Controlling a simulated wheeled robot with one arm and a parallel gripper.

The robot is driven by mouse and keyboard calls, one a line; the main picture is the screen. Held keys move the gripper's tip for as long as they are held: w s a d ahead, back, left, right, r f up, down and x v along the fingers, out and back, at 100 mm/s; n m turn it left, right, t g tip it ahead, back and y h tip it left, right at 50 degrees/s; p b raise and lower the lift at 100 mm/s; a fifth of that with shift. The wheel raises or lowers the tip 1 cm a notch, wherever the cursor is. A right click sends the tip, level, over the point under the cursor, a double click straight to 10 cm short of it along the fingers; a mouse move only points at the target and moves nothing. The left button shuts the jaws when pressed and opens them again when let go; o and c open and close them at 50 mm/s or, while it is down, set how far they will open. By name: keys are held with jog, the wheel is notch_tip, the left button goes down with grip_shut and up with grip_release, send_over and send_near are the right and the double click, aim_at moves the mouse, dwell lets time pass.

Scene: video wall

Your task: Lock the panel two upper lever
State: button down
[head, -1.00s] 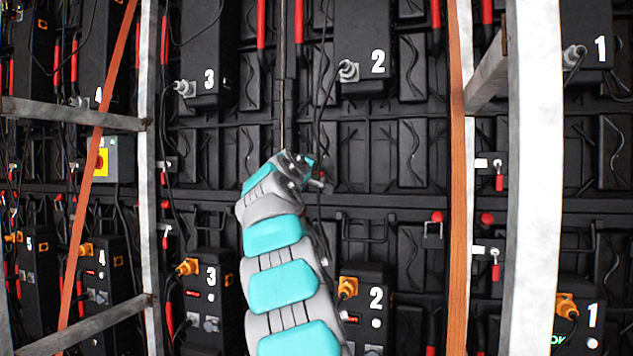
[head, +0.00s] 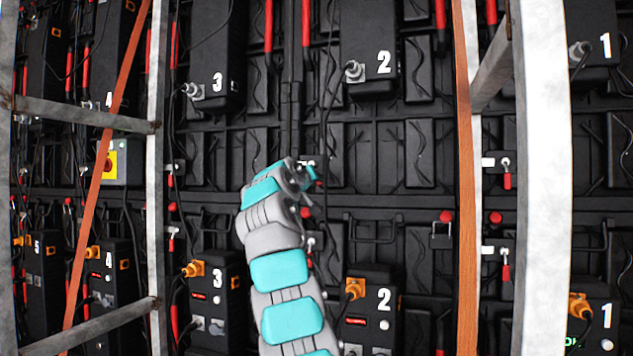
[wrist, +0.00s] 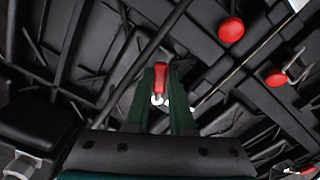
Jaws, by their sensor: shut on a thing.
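The upper lever has a red handle (wrist: 160,76) on a pale pivot and shows in the wrist view, between the two green fingers of my gripper (wrist: 160,85). My gripper is shut on this handle. In the head view my gripper (head: 313,174) is at a white latch plate (head: 307,163) between the boxes numbered 3 and 2. My wrist hides most of the lever there. A lower lever with a red handle (head: 309,258) hangs below, beside my arm. Panel two has an upper box (head: 368,50) and a lower box (head: 368,310), both marked 2.
A grey upright post (head: 540,180) and an orange strap (head: 467,180) stand right of my arm. Another post (head: 157,190) and grey crossbars stand left. Red knobs (wrist: 231,29) and black ribs show near my gripper. Cables hang from the upper boxes.

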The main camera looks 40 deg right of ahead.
jog(key=shift+w+a+f+m+p, duration=0.15)
jog(key=shift+w+m+p, duration=0.25)
jog(key=shift+m, duration=0.55)
jog(key=shift+w+a+f+m+p, duration=0.1)
jog(key=shift+w+a+m+p, duration=0.25)
jog(key=shift+m, duration=0.65)
jog(key=shift+w+a+f+m+p, duration=0.1)
jog(key=shift+w+m+p, duration=0.35)
jog(key=shift+m, duration=0.5)
jog(key=c, duration=0.8)
grip_release()
jog(key=shift+b+v, duration=0.8)
jog(key=shift+v, duration=3.1)
